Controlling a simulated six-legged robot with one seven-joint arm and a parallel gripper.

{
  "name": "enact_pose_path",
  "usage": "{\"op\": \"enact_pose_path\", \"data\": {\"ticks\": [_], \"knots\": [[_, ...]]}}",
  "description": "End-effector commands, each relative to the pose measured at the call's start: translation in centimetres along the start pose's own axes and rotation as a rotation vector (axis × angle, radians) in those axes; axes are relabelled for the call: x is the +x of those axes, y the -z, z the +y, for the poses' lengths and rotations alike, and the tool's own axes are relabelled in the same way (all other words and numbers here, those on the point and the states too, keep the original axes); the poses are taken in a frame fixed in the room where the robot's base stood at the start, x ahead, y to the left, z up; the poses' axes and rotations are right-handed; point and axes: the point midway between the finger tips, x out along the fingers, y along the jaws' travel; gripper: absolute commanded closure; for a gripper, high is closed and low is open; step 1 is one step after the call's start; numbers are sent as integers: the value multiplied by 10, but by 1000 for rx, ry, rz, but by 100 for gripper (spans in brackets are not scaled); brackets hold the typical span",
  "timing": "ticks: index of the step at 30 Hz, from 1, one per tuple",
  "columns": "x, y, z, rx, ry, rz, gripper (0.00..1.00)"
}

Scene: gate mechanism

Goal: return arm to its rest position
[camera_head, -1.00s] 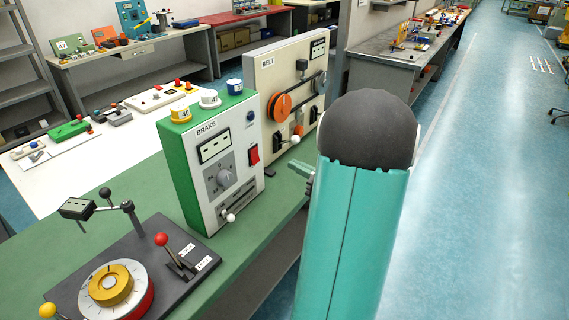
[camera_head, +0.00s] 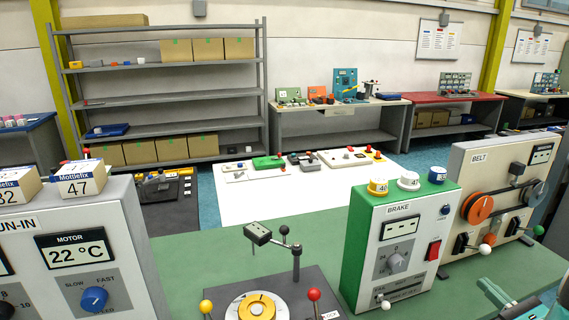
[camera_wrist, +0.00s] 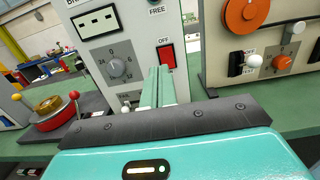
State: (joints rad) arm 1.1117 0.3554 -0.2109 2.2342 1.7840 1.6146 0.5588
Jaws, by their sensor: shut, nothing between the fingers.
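My gripper (camera_wrist: 158,76) is shut and empty in the wrist view. Its two green fingers lie side by side and point toward the lower front of the BRAKE box. In the head view part of my gripper (camera_head: 487,288) shows at the lower right, in front of the BELT panel and right of the BRAKE box. Most of my arm is outside the head view. I cannot tell the exact gap between the fingertips and the BRAKE box (camera_head: 357,262), which also shows in the wrist view (camera_wrist: 110,55).
The BELT panel (camera_head: 473,173) with its orange wheel stands right of the BRAKE box. A dial plate with red and yellow knobbed levers (camera_head: 275,283) sits left of it on the green bench (camera_head: 200,258). The RUN-IN box (camera_head: 125,262) is at the far left.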

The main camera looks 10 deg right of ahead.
Motion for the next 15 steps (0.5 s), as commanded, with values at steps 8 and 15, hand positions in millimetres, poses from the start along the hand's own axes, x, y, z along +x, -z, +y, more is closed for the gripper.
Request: {"op": "enact_pose_path", "data": {"ticks": [8, 15], "knots": [[60, -15, 110, -205, -366, 144, 100], [70, -16, 261, -668, -903, 307, 100]]}}
